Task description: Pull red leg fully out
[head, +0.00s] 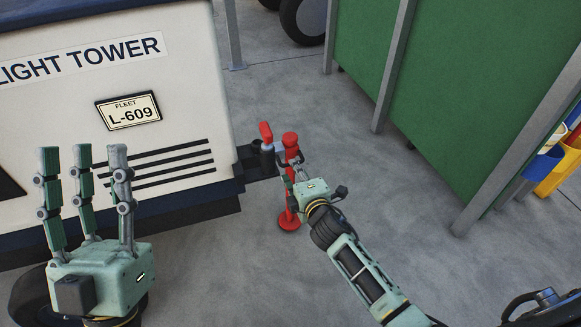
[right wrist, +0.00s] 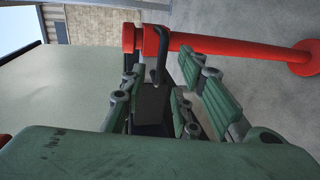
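The red leg (head: 291,190) is an upright post with a round foot on the floor, beside the corner of the light tower (head: 100,90). In the right wrist view the red leg (right wrist: 225,47) crosses the top, its foot at the right. A dark bent handle (right wrist: 158,58) stands out near its head. My right gripper (head: 291,168) is at the upper part of the leg. In the right wrist view its fingers are spread on either side of the handle, with visible gaps; I see no closed grip. My left gripper (head: 84,155) is open and empty, fingers up, before the tower.
A second red-topped piece with a grey body (head: 266,140) stands on the tower's dark corner bracket, just left of the leg. A green container wall (head: 450,80) with grey posts stands at right. Yellow and blue containers (head: 560,165) are at far right. The floor between is clear.

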